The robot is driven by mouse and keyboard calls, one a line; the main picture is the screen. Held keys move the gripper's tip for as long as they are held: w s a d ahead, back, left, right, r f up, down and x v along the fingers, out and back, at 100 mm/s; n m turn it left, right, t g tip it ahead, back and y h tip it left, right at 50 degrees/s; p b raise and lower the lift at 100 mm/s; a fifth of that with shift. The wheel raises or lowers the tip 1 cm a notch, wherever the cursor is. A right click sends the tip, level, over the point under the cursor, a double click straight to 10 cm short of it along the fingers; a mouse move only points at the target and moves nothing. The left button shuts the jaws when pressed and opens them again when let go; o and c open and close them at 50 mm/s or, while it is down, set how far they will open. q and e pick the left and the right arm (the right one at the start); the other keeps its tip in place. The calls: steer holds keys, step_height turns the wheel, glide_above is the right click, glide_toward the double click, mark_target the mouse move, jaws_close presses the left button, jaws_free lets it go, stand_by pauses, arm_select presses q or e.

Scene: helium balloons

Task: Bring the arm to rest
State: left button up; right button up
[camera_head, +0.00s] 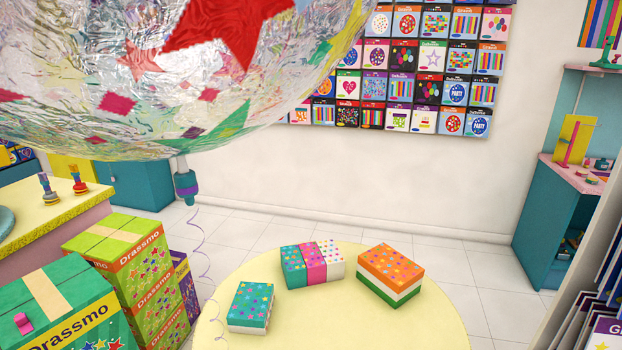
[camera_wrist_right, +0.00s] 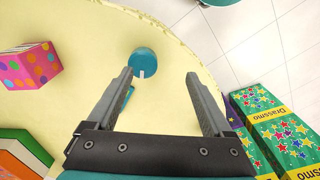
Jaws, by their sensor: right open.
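My right gripper (camera_wrist_right: 159,75) shows only in the right wrist view, pointing down over the yellow table. Its two grey fingers are wide apart with nothing gripped between them. A round teal piece with a small white mark (camera_wrist_right: 144,66) lies beyond the fingertips, apart from them as far as I can tell. A smaller blue piece is partly hidden behind the left finger. Neither arm shows in the head view. My left gripper is in neither view.
A shiny balloon (camera_head: 150,80) with a teal-purple neck piece (camera_head: 186,187) and curly ribbon fills the upper left. The round yellow table (camera_head: 400,325) bears a teal box (camera_head: 250,306), a pink-banded box (camera_head: 313,262) and an orange-topped box (camera_head: 390,272). Drassmo boxes (camera_head: 125,255) stand left.

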steer(key=s+a+r+m+t+y, duration=0.1)
steer(key=s+a+r, duration=0.2)
steer(key=s+r, duration=0.35)
steer(key=s+d+r+m+t+h, duration=0.1)
steer(key=s+d+r+m+t, duration=0.15)
steer(key=s+d+r, duration=0.7)
step_height(320, 180, down, 31)
steer(key=s+g+b, duration=0.1)
steer(key=s+b, duration=0.1)
steer(key=b, duration=0.7)
steer(key=s+d+f+g+b, duration=0.1)
steer(key=s+f+b, duration=0.3)
steer(key=s+f, duration=0.3)
steer(key=s+d+f+b, duration=0.2)
steer(key=s+f, duration=0.6)
steer(key=f, duration=0.8)
steer(key=shift+s+g+h+b, duration=0.3)
steer(key=shift+g+b, duration=0.05)
steer(key=shift+b, duration=0.9)
